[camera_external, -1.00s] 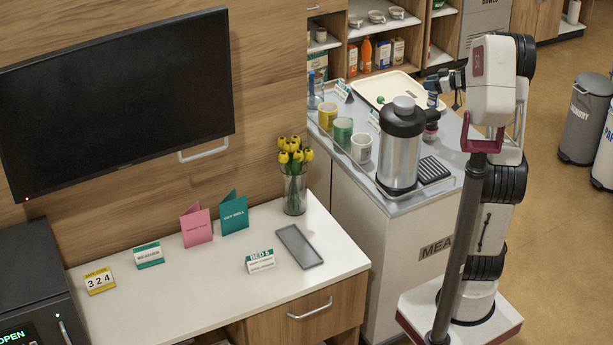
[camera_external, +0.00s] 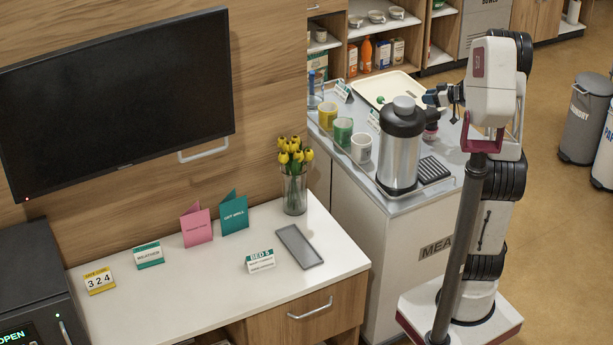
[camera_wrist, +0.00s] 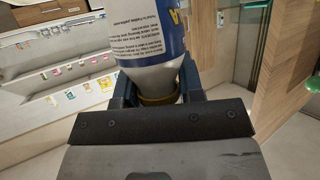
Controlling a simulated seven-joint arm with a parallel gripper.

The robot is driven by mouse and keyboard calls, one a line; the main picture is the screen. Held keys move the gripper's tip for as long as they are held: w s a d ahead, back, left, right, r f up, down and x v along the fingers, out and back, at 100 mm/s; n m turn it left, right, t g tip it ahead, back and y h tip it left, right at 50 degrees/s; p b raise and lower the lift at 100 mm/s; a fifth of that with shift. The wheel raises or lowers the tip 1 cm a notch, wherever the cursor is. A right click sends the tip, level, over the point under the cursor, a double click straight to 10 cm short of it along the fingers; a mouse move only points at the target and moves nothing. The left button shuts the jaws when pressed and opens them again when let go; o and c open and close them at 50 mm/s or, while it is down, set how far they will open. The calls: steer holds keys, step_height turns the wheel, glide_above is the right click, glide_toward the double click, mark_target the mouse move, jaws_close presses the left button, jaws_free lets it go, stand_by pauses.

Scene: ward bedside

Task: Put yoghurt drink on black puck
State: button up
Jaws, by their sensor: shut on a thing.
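My gripper (camera_wrist: 158,92) is shut on a bottle (camera_wrist: 145,38) with a white and blue printed label, which fits the yoghurt drink. The fingers are on both sides of its narrow end, by a yellowish band. The bottle's other end runs out of the top of the wrist view. In the external view my gripper (camera_external: 440,96) is just behind and right of the steel urn, above the counter; the bottle cannot be made out there. I cannot pick out the black puck in either view.
The steel urn (camera_external: 399,150) stands close to my gripper. A dark red jar (camera_external: 431,131) is below the gripper. A black ribbed tray (camera_external: 434,170), a white mug (camera_external: 361,148), green cup (camera_external: 342,131) and yellow cup (camera_external: 327,116) are nearby. A cream tray (camera_external: 402,83) lies behind.

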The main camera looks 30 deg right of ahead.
steer(key=shift+f, duration=0.2)
steer(key=o, duration=1)
steer(key=shift+f, duration=0.1)
steer(key=shift+o, duration=0.2)
steer(key=shift+s+d+r, duration=0.3)
steer(key=shift+s+r, duration=0.05)
steer(key=shift+s, duration=0.1)
steer(key=v, duration=1.1)
